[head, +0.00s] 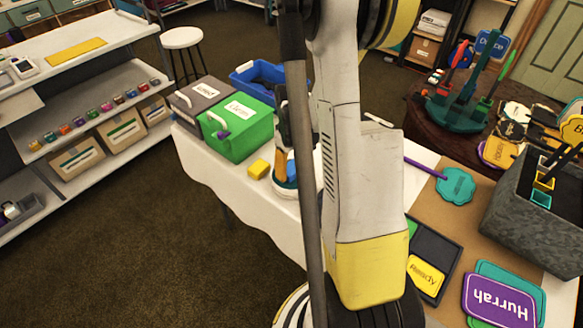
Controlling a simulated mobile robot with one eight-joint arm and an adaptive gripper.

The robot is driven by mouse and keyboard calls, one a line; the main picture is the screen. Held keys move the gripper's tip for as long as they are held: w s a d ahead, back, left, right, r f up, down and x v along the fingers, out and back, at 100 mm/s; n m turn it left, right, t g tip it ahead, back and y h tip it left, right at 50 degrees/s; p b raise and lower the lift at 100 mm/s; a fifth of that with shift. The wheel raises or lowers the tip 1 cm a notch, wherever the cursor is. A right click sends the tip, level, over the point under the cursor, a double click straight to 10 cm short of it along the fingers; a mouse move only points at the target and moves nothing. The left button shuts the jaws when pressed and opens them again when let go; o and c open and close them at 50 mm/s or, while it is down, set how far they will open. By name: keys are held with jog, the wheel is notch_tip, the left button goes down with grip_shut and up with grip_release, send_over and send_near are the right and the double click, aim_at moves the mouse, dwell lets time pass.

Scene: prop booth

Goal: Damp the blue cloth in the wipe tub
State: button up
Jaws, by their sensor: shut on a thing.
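My gripper (281,160) is at the white table's far part, mostly hidden behind my own arm and a dark pole. A dark part and an orange part of it show, pointing down over a round white tub (284,193) with a teal rim or inside. The gripper is shut on a blue thing, which looks like the blue cloth (291,168); only a small patch of it shows. I cannot tell whether the cloth touches the inside of the tub.
A yellow sponge-like block (259,169) lies left of the tub. A green box (237,130), a grey box (200,100) and a blue crate (257,77) stand behind. Signs, including a purple one (499,301), and a grey bin (535,215) fill the right side.

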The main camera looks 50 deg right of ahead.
aim_at(291, 168)
jog(key=shift+f+b, duration=0.55)
jog(key=shift+b, duration=0.05)
dwell(1.5)
jog(key=shift+r+p, duration=2.45)
jog(key=shift+r, duration=1.05)
